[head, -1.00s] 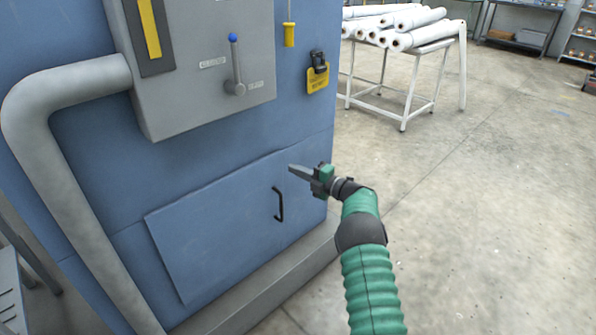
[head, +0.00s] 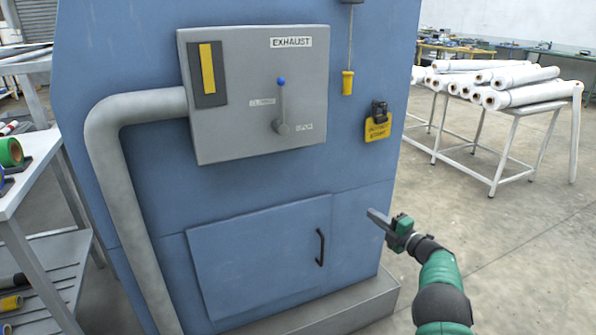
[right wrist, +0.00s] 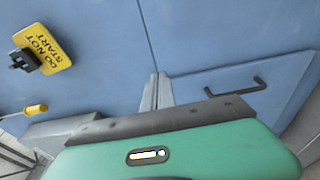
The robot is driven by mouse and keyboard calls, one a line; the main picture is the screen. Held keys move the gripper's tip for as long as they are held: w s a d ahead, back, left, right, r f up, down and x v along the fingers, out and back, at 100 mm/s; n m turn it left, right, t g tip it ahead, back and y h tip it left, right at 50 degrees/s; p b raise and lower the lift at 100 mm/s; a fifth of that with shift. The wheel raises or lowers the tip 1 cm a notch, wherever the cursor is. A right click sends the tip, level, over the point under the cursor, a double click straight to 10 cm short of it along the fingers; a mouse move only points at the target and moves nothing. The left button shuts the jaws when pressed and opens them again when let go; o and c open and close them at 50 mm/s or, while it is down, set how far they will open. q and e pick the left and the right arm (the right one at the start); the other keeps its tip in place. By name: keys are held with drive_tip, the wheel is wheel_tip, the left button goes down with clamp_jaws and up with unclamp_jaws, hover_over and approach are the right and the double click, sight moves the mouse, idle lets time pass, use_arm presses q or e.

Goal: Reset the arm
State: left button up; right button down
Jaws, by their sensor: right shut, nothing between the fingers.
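My right gripper (head: 374,217) is green with grey fingers. It is shut and empty, in front of the blue machine (head: 300,180), to the right of the lower panel's black handle (head: 320,247). In the right wrist view its shut fingers (right wrist: 155,92) point at the blue surface, with the black handle (right wrist: 236,88) to their right. My left gripper is not in view.
The machine carries a grey exhaust box (head: 255,95) with a blue-tipped lever (head: 281,105), a yellow pull handle (head: 347,82) and a yellow tag (head: 377,128). A rack of white rolls (head: 500,85) stands behind right. Open floor lies at right.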

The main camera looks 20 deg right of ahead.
drive_tip(key=s+a+f+m+g+h, duration=0.2)
drive_tip(key=s+a+f+m+g, duration=0.25)
drive_tip(key=s+a+m, duration=0.55)
drive_tip(key=s+a+f+m+g+h, duration=0.1)
drive_tip(key=s+a+f+m+g, duration=0.3)
drive_tip(key=s+a, duration=0.8)
drive_tip(key=s+a+f+m+g+h, duration=0.25)
drive_tip(key=s+a+m+g, duration=0.4)
drive_tip(key=s, duration=0.85)
drive_tip(key=w+d+p+v, duration=0.1)
drive_tip(key=w+p+v, duration=0.1)
drive_tip(key=p+v, duration=1.4)
drive_tip(key=w+d+r+p+v, duration=0.1)
drive_tip(key=w+p+v, duration=0.1)
drive_tip(key=p+v, duration=1.5)
drive_tip(key=shift+w+r+y+p, duration=0.2)
drive_tip(key=shift+w+y+p, duration=0.25)
drive_tip(key=shift+p, duration=0.5)
drive_tip(key=shift+d+m, duration=0.1)
drive_tip(key=shift+m, duration=0.15)
